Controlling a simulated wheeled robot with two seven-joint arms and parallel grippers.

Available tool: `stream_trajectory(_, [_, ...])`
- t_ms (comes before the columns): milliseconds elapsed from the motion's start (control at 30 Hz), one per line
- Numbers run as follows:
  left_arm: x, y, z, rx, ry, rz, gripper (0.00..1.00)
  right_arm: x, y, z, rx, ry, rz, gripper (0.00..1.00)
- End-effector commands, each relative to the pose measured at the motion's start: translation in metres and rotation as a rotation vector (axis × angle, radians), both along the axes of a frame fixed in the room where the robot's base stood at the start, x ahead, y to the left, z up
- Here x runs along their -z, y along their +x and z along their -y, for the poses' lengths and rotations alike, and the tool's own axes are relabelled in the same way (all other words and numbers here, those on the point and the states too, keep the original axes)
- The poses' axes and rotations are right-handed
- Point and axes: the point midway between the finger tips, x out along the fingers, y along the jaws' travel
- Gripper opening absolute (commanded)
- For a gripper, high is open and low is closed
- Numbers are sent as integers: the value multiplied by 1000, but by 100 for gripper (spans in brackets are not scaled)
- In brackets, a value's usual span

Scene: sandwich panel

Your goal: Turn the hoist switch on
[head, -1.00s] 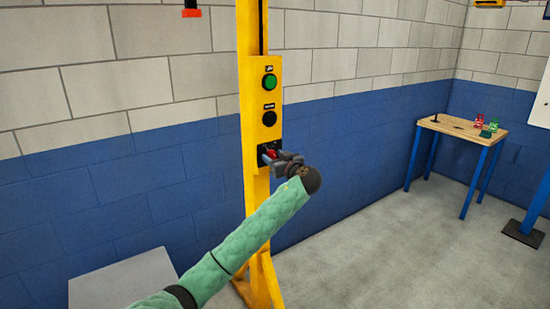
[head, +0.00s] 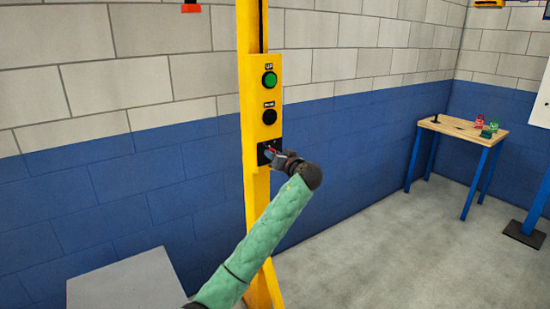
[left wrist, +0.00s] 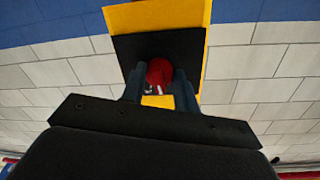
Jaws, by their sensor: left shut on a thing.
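The hoist switch is a red knob on a black plate (head: 262,158) low on the yellow control panel (head: 269,92). My left gripper (head: 272,155) is at this plate and hides most of the knob in the head view. In the left wrist view the red knob (left wrist: 159,73) sits between the two fingers of the left gripper (left wrist: 160,88), which are shut on it. The black plate behind it also shows there (left wrist: 130,50). The angle of the knob is hard to tell. My right gripper is not in view.
A green button (head: 269,80) and a black button (head: 269,116) are above the switch on the panel. The panel is on a yellow post (head: 255,215). A grey box (head: 125,282) stands at lower left. A wooden table (head: 463,127) with small items is far right.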

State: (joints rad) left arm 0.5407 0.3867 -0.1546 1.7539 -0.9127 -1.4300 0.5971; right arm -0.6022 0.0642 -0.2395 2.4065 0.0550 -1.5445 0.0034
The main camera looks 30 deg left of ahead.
Motion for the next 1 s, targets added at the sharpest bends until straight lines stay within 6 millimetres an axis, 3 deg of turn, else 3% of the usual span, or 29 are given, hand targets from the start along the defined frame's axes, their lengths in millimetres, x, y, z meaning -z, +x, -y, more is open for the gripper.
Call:
stream_trajectory(600, [-4, 1, 0, 1, 184, -446, 7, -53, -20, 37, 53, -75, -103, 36])
stream_trajectory(700, [-4, 1, 0, 0, 202, -488, 7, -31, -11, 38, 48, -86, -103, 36])
stream_trajectory(1000, [-3, 2, 1, 2, 246, -595, 7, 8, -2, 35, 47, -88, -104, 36])
